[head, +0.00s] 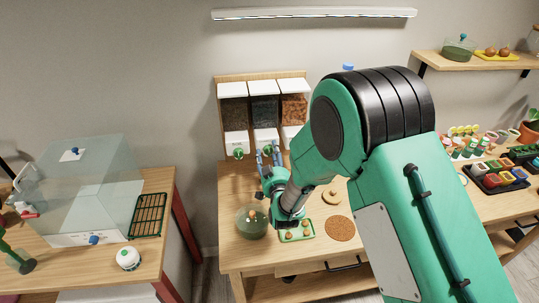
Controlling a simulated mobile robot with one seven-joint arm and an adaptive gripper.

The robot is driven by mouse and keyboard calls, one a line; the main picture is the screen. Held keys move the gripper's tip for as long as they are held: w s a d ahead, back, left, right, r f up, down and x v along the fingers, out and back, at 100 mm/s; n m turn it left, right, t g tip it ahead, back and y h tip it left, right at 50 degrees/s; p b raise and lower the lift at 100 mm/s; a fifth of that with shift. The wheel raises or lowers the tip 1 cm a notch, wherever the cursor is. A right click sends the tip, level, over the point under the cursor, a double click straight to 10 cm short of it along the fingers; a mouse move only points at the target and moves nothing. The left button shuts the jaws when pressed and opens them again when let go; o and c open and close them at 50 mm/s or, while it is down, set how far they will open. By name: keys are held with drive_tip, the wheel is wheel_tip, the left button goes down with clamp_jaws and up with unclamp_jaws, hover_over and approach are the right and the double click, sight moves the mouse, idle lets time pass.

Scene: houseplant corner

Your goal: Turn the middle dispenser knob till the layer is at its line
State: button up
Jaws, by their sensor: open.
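A wooden dispenser rack (221,140) stands against the wall at the back of the table. It has three clear bins: a dark brown left bin (235,112), a darker grey middle bin (265,109) and a reddish-brown right bin (294,108). The left green knob (238,152) shows plainly. My gripper (267,153) is open, pointing at the front of the middle column, and it covers much of the middle knob; contact cannot be told. A round glass vessel (252,222) stands on the table left of my wrist. Its layer and line are too small to make out.
A green tray (311,236) with small brown items, a cork mat (340,229) and a yellowish ring-shaped item (331,197) lie near my arm. Pots and coloured cups crowd the right side. A clear cabinet (80,190) stands on the left table. My arm hides the table's middle.

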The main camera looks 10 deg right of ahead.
drive_tip(key=c, duration=1.1)
